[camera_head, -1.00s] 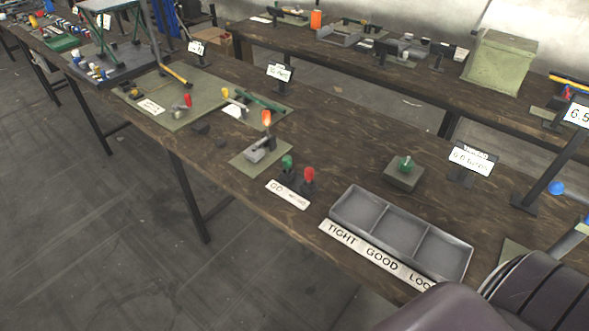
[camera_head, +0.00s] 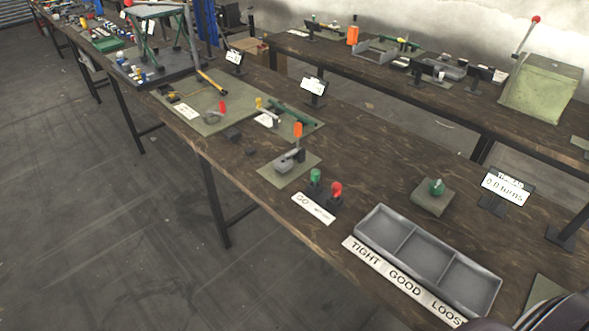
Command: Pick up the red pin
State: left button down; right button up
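A red-topped pin (camera_head: 336,188) stands upright in a dark holder behind a white label strip (camera_head: 314,209) that reads GO at its left end. A green-topped pin (camera_head: 315,176) stands just left of it. Both are near the front edge of the wooden bench, left of a grey tray. Neither of my grippers shows. Only part of my own dark arm is at the bottom right corner, apart from the pins.
The grey three-compartment tray (camera_head: 407,247) has a TIGHT, GOOD, LOOSE strip along its front. A green-knobbed block (camera_head: 433,197) and a sign (camera_head: 506,188) stand behind it. A fixture with an orange handle (camera_head: 298,131) stands left of the pins. Bare wood lies behind the pins.

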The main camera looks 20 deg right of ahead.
aim_at(336, 189)
jog(key=i+j, duration=0.3)
jog(key=i, duration=0.25)
jog(key=i+j, duration=0.3)
jog(key=i, duration=0.2)
